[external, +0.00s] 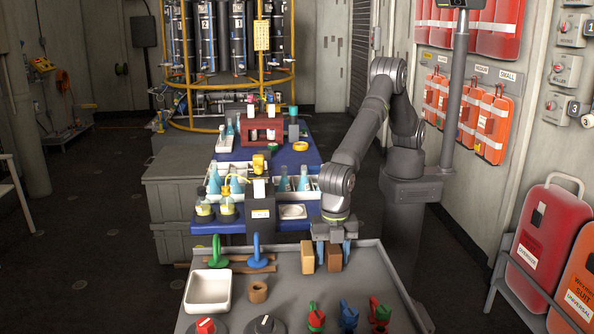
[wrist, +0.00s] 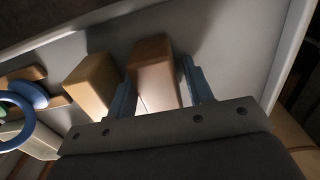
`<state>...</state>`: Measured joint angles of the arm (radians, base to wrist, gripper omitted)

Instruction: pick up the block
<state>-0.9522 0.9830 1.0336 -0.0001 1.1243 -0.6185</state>
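A brown block (external: 334,258) stands on the grey tray table near its back edge. A lighter tan block (external: 307,257) stands just to its left. My gripper (external: 334,250) points down over the brown block, with one blue finger on each side. In the wrist view, the brown block (wrist: 153,75) sits between the fingers of my gripper (wrist: 161,85), close to the left finger and with a gap at the right one. The tan block (wrist: 90,83) lies outside the left finger. I cannot tell whether the left finger touches either block.
A blue bench with flasks stands behind. The table right of the blocks is clear.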

